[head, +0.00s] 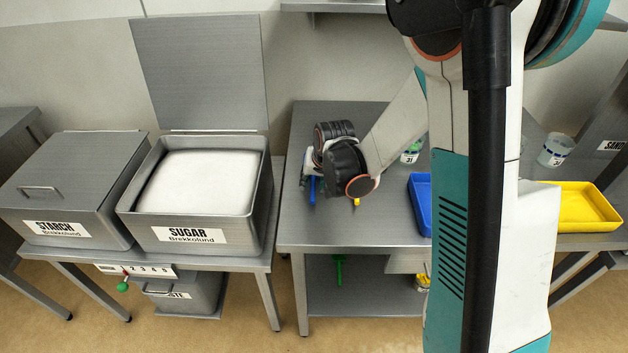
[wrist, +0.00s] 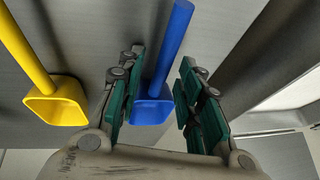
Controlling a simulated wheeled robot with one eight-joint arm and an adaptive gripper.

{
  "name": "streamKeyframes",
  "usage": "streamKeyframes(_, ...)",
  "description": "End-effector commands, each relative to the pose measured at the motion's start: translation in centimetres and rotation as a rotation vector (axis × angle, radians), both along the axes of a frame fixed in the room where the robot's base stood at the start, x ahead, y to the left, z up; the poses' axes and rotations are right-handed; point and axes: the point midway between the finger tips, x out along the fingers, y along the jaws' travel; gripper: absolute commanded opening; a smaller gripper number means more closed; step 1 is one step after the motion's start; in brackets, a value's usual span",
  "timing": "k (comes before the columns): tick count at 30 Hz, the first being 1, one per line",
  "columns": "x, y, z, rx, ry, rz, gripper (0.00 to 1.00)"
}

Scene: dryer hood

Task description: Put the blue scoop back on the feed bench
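The blue scoop (wrist: 167,50) shows in the wrist view with its handle pointing up the picture and its bowl between the fingers of my gripper (wrist: 160,80). The green-padded fingers are spread, one on each side of the scoop, with a visible gap, so my gripper is open around it. In the head view my gripper (head: 311,176) is low over the middle steel bench (head: 300,228). A bit of the blue scoop (head: 312,190) shows below it; the rest is hidden. I cannot tell which bench is the feed bench.
A yellow scoop (wrist: 60,100) lies left of the blue one in the wrist view. A blue tray (head: 421,200), a yellow tray (head: 585,207) and cups (head: 556,150) stand to the right. The open sugar bin (head: 195,240) and closed starch bin (head: 75,180) are left.

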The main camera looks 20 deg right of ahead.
Motion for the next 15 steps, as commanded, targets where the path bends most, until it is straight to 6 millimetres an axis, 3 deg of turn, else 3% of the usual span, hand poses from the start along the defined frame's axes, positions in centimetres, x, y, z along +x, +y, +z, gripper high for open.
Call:
streamKeyframes(8, -0.4, 0.0, 1.2, 0.0, 0.0, 0.0, 0.33)
streamKeyframes(15, -2.3, -0.3, 5.4, 0.0, 0.0, 0.0, 0.33)
